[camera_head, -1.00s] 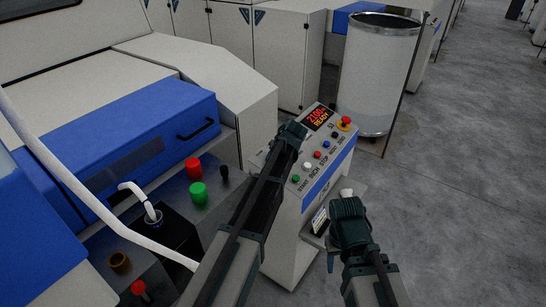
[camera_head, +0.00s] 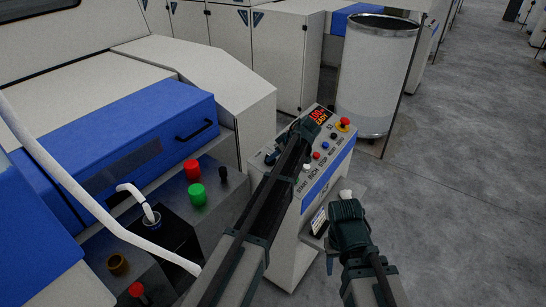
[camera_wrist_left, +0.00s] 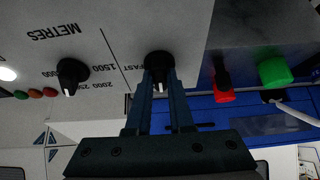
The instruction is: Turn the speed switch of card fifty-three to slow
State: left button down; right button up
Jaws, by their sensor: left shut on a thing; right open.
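The control console (camera_head: 313,228) of the card stands in the middle of the head view. My left gripper (camera_head: 306,127) reaches over its top. In the left wrist view, my left gripper (camera_wrist_left: 160,80) is shut on a black knob (camera_wrist_left: 158,60) with a white pointer line, beside the word FAST. The line points down in that picture; any other label is hidden by the fingers. A second black knob (camera_wrist_left: 72,72), with numbers and METRES near it, is apart from the fingers. My right gripper (camera_head: 347,207) is open, low beside the console's right side.
A red stop button (camera_head: 344,124) and several small buttons sit on the console; its lit display (camera_head: 320,115) is partly covered by my gripper. A white can (camera_head: 376,80) stands behind. Red (camera_head: 193,169) and green (camera_head: 197,194) knobs are on the machine. Floor at right is clear.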

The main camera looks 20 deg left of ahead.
dwell(0.5)
pick_arm(q)
jog(key=c, duration=0.8)
grip_release()
jog(key=shift+s+d+r+p, duration=0.1)
jog(key=shift+d+r+p, duration=0.15)
jog(key=shift+r+p, duration=0.2)
jog(key=p+v, duration=1)
jog(key=v, duration=0.2)
jog(key=shift+d+r, duration=0.3)
